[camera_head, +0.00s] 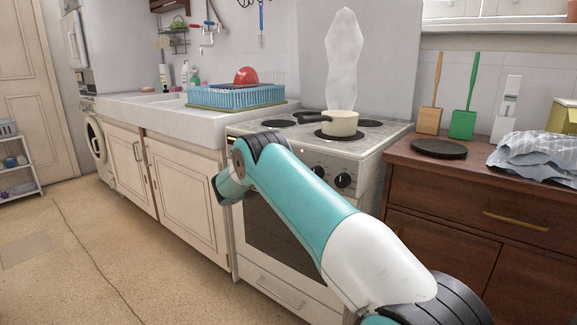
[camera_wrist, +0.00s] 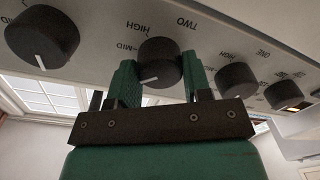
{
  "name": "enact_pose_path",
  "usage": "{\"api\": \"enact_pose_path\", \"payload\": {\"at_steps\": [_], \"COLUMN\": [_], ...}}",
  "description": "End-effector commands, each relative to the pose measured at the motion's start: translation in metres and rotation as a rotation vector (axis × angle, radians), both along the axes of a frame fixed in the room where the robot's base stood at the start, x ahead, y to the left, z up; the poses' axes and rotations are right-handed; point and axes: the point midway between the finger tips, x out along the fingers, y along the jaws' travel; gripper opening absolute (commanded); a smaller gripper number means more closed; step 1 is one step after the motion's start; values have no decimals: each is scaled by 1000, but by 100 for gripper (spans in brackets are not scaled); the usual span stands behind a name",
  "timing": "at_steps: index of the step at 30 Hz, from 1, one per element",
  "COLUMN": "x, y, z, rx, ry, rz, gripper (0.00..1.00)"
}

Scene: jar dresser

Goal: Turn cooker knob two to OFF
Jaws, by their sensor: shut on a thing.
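The cooker (camera_head: 290,165) stands in the middle of the head view, with its control panel on the front top edge. In the wrist view, cooker knob two (camera_wrist: 162,55) is a round black knob under the upside-down label TWO. Its white line points to the lower left of the picture, and MID and HIGH are printed on that side. My gripper (camera_wrist: 160,78) has one green finger on each side of this knob and is shut on it. In the head view my arm hides the gripper and this knob.
Other black knobs sit on both sides: one on the left (camera_wrist: 42,38) and one close on the right (camera_wrist: 236,80). A steaming cream pot (camera_head: 340,122) stands on a hob plate. A wooden dresser (camera_head: 450,190) stands right of the cooker.

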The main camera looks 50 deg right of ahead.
Motion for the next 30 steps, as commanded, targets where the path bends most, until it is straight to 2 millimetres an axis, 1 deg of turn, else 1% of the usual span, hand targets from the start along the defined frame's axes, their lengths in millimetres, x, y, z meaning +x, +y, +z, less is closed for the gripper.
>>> {"api": "enact_pose_path", "payload": {"at_steps": [1,18,24,30], "x": [1,2,3,3], "y": [0,0,0,0], "z": [3,2,0,0], "rx": [-4,-45,-56,-64], "ry": [40,565,707,802], "rz": [1,2,2,2], "gripper": [21,21,21,21]}}
